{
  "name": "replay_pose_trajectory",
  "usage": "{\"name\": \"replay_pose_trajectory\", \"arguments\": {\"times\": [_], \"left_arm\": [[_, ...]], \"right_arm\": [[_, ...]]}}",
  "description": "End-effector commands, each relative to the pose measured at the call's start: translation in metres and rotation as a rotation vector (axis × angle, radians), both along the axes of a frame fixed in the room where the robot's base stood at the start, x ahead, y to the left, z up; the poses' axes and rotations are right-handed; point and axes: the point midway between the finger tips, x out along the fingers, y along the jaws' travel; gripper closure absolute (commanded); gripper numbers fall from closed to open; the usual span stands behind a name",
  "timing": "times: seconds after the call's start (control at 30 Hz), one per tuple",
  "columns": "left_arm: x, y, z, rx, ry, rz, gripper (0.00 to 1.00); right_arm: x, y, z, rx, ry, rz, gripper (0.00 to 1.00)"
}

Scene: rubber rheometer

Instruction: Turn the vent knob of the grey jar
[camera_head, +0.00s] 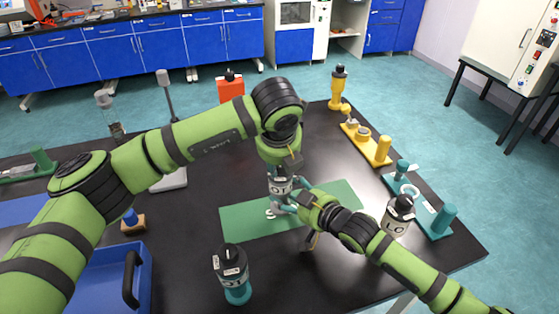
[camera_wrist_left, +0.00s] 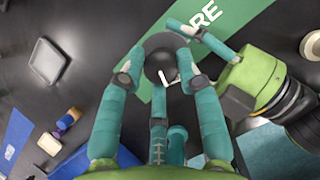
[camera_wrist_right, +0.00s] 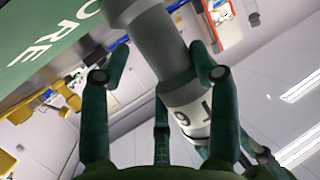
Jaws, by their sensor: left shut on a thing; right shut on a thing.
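The grey jar (camera_head: 279,187), with a dark cap and a white label, stands on the green mat (camera_head: 335,198) in the middle of the table. My left gripper (camera_head: 281,176) comes down from above and is shut on the jar's top. In the left wrist view its fingers flank the dark round cap (camera_wrist_left: 163,45), where a small white piece shows. My right gripper (camera_head: 283,201) is shut on the jar's body from the right and lower side. In the right wrist view the jar's grey body (camera_wrist_right: 151,38) lies between the fingers. The vent knob is mostly hidden by my left gripper in the head view.
A teal-based jar (camera_head: 236,275) stands in front, another labelled jar (camera_head: 398,215) at right. A yellow jar (camera_head: 338,88) and a red container (camera_head: 230,86) stand at the back. A blue bin (camera_head: 143,283) is front left. Yellow (camera_head: 365,143) and teal (camera_head: 418,207) stands line the right edge.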

Motion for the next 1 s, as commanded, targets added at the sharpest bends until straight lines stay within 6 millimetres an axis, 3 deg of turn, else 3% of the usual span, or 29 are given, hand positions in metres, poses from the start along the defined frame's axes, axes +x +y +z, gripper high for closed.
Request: {"name": "replay_pose_trajectory", "arguments": {"times": [0.07,0.1,0.13,0.67,1.0], "left_arm": [[0.004,0.0,0.004,-0.008,-0.016,0.003,0.98],[0.004,0.0,0.004,-0.008,-0.016,0.003,0.58],[0.004,0.0,0.004,-0.008,-0.016,0.003,0.46],[0.0,0.0,0.007,-0.004,-0.009,0.001,0.44],[-0.027,0.001,0.067,-0.004,-0.013,-0.001,0.44]], "right_arm": [[-0.005,0.007,0.001,0.003,-0.006,0.018,0.77],[-0.005,0.007,0.001,0.003,-0.007,0.017,0.77],[-0.005,0.007,0.001,0.003,-0.007,0.017,0.77],[-0.002,0.002,0.001,0.001,-0.003,0.007,0.77],[-0.001,0.001,0.001,0.001,-0.003,0.005,0.77]]}}
